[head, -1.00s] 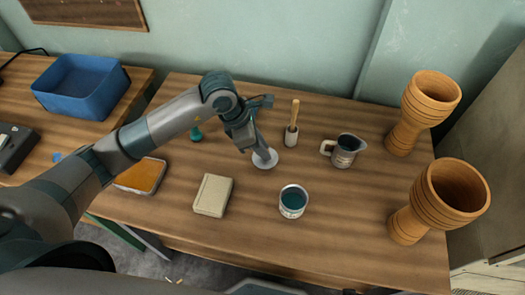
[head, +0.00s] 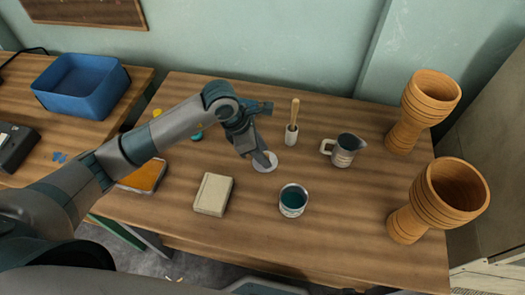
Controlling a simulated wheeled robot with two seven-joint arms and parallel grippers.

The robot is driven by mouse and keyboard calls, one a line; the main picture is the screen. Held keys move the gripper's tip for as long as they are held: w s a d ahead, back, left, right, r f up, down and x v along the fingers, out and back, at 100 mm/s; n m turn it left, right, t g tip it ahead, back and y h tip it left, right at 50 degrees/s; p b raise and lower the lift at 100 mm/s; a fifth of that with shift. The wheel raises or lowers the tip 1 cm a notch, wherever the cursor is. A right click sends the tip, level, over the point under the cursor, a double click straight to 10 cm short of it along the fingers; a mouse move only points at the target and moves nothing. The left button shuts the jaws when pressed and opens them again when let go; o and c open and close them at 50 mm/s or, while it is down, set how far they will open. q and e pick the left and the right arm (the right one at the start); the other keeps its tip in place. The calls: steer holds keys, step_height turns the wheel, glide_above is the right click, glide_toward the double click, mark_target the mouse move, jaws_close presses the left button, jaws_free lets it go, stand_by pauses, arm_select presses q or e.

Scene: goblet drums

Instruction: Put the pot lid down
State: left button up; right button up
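The pot lid (head: 259,168) is a small pale round disc at the middle of the wooden table, at or just above its surface; I cannot tell if it touches. My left gripper (head: 265,158) points down onto the lid from above and appears shut on it; the fingertips hide the lid's middle. The open pot (head: 293,201), a small can with teal contents, stands upright in front and to the right of the lid. My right gripper is not in view.
A beige block (head: 213,194) lies left of the pot. A brush in a holder (head: 291,136) and a metal jug (head: 345,150) stand behind. Two goblet drums (head: 440,195) stand at the right. An orange tray (head: 146,175) and a blue bin (head: 82,88) are at the left.

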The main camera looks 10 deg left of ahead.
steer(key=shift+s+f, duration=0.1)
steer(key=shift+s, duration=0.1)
